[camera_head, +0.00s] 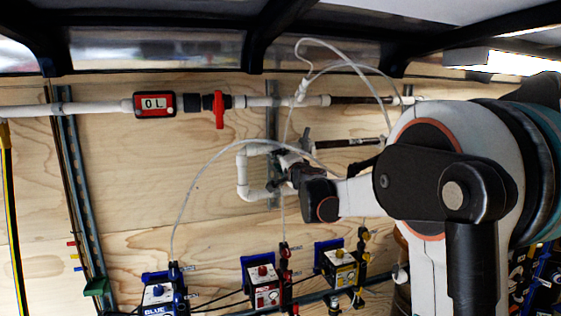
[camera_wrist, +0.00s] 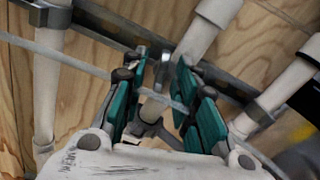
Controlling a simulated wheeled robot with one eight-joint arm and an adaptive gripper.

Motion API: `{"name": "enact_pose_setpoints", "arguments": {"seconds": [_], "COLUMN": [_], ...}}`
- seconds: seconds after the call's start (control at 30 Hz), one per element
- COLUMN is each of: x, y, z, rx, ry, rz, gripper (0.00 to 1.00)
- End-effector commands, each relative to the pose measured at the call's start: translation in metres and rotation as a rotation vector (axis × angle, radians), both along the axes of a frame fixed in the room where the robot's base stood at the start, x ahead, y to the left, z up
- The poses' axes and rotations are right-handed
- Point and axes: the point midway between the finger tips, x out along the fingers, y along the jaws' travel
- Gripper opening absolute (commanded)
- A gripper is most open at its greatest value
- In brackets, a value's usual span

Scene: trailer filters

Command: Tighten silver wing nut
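In the wrist view my gripper (camera_wrist: 163,72) has its teal finger pads apart, one on each side of a white pipe end. A small silver-grey fitting (camera_wrist: 148,130) shows low between the fingers, below the pipe end; it may be the wing nut, but its wings are not clear. Neither pad clearly touches it. In the head view my gripper (camera_head: 290,168) is at the white U-shaped pipe (camera_head: 243,172), and my arm comes in from the right. The wing nut cannot be made out in that view.
A thin clear tube (camera_wrist: 70,58) crosses between the fingers. A metal rail (camera_wrist: 110,33) runs behind. Above in the head view is a white pipe with a red meter (camera_head: 155,104) and a red valve handle (camera_head: 219,110). Blue, red and yellow pump units (camera_head: 264,285) stand below.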

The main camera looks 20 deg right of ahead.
Motion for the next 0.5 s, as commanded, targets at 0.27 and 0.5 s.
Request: {"name": "enact_pose_setpoints", "arguments": {"seconds": [0.27, 0.5], "x": [-0.0003, -0.0004], "y": [0.0, 0.0], "z": [0.0, -0.0007], "rx": [0.0, 0.072], "ry": [0.0, -0.009], "rz": [0.0, 0.0], "gripper": [0.0, 0.0]}}
